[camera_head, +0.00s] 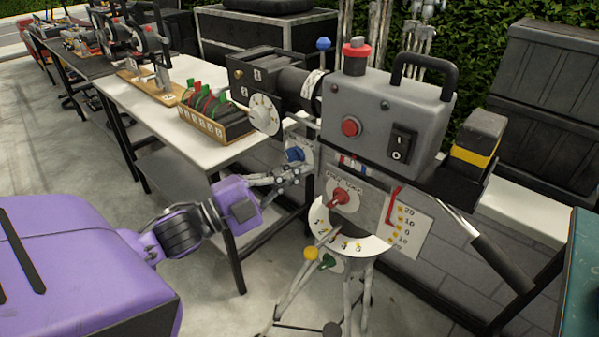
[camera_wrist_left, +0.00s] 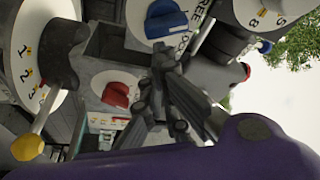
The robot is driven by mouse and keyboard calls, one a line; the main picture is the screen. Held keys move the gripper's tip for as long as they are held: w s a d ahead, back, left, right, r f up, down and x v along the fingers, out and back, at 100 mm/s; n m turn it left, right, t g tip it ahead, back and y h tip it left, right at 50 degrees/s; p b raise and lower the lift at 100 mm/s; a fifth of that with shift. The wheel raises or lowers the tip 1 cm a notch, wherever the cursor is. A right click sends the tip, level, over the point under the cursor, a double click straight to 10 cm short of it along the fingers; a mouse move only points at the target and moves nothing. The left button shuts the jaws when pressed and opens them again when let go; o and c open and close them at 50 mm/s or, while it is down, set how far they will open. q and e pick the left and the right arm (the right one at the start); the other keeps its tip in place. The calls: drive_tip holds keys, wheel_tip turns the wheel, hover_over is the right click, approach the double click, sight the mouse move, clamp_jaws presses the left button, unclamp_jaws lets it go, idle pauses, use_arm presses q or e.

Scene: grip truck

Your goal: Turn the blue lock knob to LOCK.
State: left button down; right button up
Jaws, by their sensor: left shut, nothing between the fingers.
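The blue lock knob (camera_head: 294,154) sits on a white round dial on the left side of the grey camera rig. The knob (camera_wrist_left: 168,20) also shows at the top of the left wrist view, with the dial letters "FREE" and part of "LOCK" beside it. I cannot tell exactly which mark it points to. My left gripper (camera_head: 297,173) is shut and empty, just below the knob in the head view. Its fingers (camera_wrist_left: 165,62) end close under the dial in the wrist view; contact is unclear. My right gripper is not in view.
A red knob (camera_head: 342,197), a white numbered dial (camera_head: 350,243) and yellow (camera_head: 311,253) and green (camera_head: 327,262) knobs sit low on the rig. A white table (camera_head: 150,110) with lever boxes stands behind left. Tripod legs stand below the rig.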

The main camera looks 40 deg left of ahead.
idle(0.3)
use_arm(q)
drive_tip(key=shift+f+m, duration=0.2)
drive_tip(key=shift+m, duration=0.2)
drive_tip(key=shift+f+m+g+p, duration=0.15)
drive_tip(key=shift+m+g+p, duration=0.25)
drive_tip(key=shift+m+p, duration=0.2)
